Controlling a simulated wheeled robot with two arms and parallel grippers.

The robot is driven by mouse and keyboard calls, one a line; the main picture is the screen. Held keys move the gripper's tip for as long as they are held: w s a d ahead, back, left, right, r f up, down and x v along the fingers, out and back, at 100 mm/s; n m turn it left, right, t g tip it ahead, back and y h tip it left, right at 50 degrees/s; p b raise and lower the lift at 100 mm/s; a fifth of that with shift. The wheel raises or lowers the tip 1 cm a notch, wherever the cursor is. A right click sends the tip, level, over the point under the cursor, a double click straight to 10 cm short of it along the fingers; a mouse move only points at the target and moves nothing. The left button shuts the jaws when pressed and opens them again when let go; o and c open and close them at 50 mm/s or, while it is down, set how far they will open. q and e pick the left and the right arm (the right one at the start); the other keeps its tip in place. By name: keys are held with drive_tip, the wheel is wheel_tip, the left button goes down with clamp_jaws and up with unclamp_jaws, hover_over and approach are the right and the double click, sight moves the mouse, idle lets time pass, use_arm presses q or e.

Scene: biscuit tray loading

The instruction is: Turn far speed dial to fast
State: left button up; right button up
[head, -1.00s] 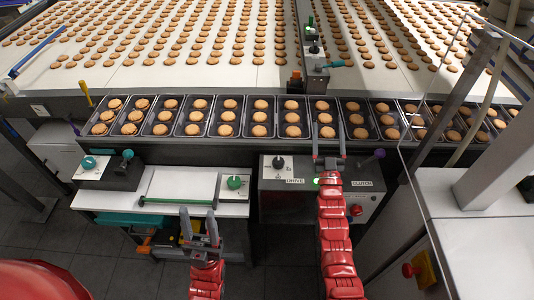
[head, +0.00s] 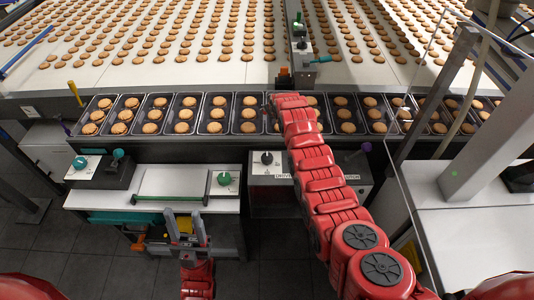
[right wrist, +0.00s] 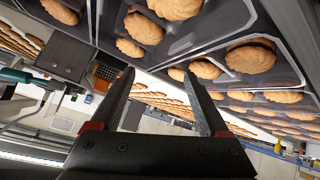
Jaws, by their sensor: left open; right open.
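The far control box (head: 303,48) stands on a narrow divider across the biscuit belt. A small black dial (head: 297,28) sits on it, with a green knob (head: 299,17) behind and a teal lever (head: 321,59) at its right. I cannot read the dial's setting. My right arm reaches up to the tray row, and its gripper is largely hidden there in the head view. In the right wrist view the right gripper (right wrist: 161,75) is open and empty, close to the trays, with a teal lever (right wrist: 22,77) at the left. My left gripper (head: 184,214) is open and empty, low at the front.
Black trays (head: 106,96) of biscuits line the belt's near edge. A near box (head: 266,170) with a black knob stands below, partly behind my right arm. A white bench (head: 153,200) with a green knob (head: 224,178) is left. A grey post (head: 435,95) stands right.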

drive_tip(key=s+a+r+n+g, duration=0.1)
drive_tip(key=s+a+r+g, duration=0.1)
drive_tip(key=s+r+g, duration=0.25)
wheel_tip(320, 180, up, 6)
drive_tip(key=n+g+h, duration=0.2)
drive_tip(key=g, duration=0.3)
hover_over(267, 157)
wheel_tip(267, 157, down, 8)
drive_tip(key=b, duration=0.9)
drive_tip(key=shift+f, duration=0.55)
wheel_tip(267, 157, down, 7)
drive_tip(key=shift+w+r+p, duration=0.1)
drive_tip(key=shift+p, duration=0.95)
drive_tip(key=shift+f, duration=0.5)
clamp_jaws()
